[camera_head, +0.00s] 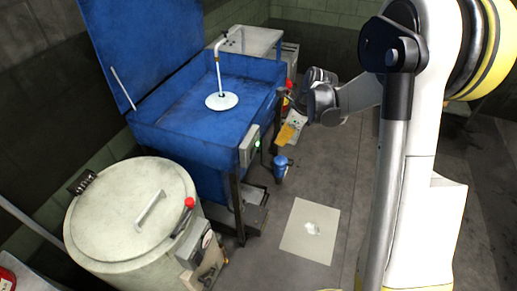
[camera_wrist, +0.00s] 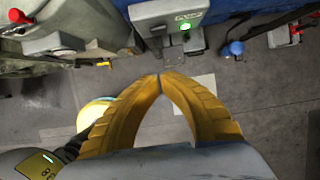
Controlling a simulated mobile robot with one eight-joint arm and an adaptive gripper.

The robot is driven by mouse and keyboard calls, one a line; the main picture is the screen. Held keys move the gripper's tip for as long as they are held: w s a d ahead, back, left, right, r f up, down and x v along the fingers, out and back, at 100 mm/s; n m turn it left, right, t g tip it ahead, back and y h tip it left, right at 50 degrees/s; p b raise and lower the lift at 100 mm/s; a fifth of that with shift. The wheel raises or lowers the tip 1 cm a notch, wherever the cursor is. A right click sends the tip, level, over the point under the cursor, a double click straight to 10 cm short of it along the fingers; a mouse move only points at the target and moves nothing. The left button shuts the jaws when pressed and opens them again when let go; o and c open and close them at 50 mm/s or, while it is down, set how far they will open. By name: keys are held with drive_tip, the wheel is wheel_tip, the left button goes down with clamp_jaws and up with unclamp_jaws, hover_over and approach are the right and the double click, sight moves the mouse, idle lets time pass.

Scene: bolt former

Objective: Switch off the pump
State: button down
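A blue washing tub (camera_head: 195,135) with a raised lid stands on dark legs. A grey control box (camera_head: 249,146) with a lit green light is on its right front corner. In the wrist view the control box (camera_wrist: 165,10) is at the top, its green light (camera_wrist: 187,29) lit and a switch-like part beside it. My gripper (camera_wrist: 160,77) has yellow fingers with tips together and nothing visible between them. It is below the box in that picture, apart from it. In the head view my gripper (camera_head: 287,132) is right of the box.
A pale round drum (camera_head: 125,215) with a red-knobbed lever (camera_head: 188,203) stands left of the tub. A light square plate (camera_head: 310,230) lies on open floor.

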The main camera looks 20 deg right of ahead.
sight(253, 152)
drive_tip(key=shift+f, duration=0.2)
drive_tip(key=w+a+f+b, duration=0.4)
drive_tip(key=a+f+b, duration=0.1)
drive_tip(key=f, duration=0.3)
drive_tip(key=shift+w+a+f+b, duration=0.2)
drive_tip(key=shift+a+f+b, duration=0.1)
drive_tip(key=shift+a, duration=0.25)
drive_tip(key=shift+w+a+r+g+h+p, duration=0.25)
drive_tip(key=shift+w+a+g+h+p, duration=0.15)
drive_tip(key=shift+h+p, duration=0.25)
